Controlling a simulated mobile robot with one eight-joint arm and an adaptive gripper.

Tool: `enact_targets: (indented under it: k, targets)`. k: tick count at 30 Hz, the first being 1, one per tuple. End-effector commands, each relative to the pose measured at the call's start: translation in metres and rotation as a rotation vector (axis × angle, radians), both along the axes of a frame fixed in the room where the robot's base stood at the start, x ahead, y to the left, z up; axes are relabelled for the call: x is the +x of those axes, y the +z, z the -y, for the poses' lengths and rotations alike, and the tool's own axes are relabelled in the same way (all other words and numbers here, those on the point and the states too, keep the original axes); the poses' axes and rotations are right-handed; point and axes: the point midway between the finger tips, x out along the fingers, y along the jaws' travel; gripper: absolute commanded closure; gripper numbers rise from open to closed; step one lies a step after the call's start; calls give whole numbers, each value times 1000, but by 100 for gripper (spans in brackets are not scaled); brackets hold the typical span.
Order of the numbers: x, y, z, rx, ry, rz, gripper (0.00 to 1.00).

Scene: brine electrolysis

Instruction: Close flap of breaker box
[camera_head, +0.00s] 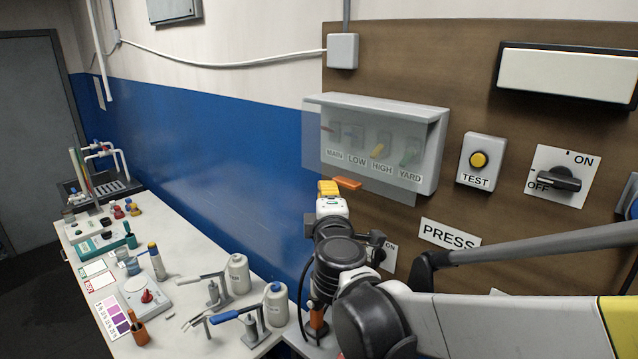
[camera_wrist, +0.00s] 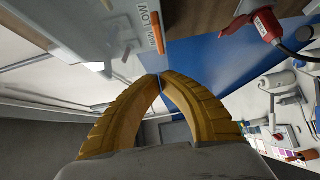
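The grey breaker box (camera_head: 432,150) is on the brown wall panel in the head view, with several switches above the labels MAIN, LOW, HIGH and YARD. Its see-through flap (camera_head: 312,140) hangs over the front, and its lower edge appears to stand out from the box. An orange tab (camera_head: 347,183) is on the flap's lower edge; it also shows in the wrist view (camera_wrist: 158,32). My gripper (camera_head: 328,187) is just left of and slightly below the tab. In the wrist view, its yellow fingers (camera_wrist: 160,77) meet at the tips with nothing visible between them.
A TEST button box (camera_head: 480,161) and an ON/OFF rotary switch (camera_head: 557,179) are right of the breaker box. A white bench (camera_head: 185,255) with bottles and lab gear stands below left. A red plug (camera_wrist: 267,22) with a cable shows in the wrist view.

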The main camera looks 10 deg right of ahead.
Motion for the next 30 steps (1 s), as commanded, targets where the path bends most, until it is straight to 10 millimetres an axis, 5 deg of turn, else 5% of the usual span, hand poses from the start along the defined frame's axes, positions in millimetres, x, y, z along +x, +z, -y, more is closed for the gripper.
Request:
enact_targets:
  k: [9, 30]
  targets:
    - [29, -1, 30, 2, -2, 0, 100]
    - [43, -6, 50, 1, -1, -1, 100]
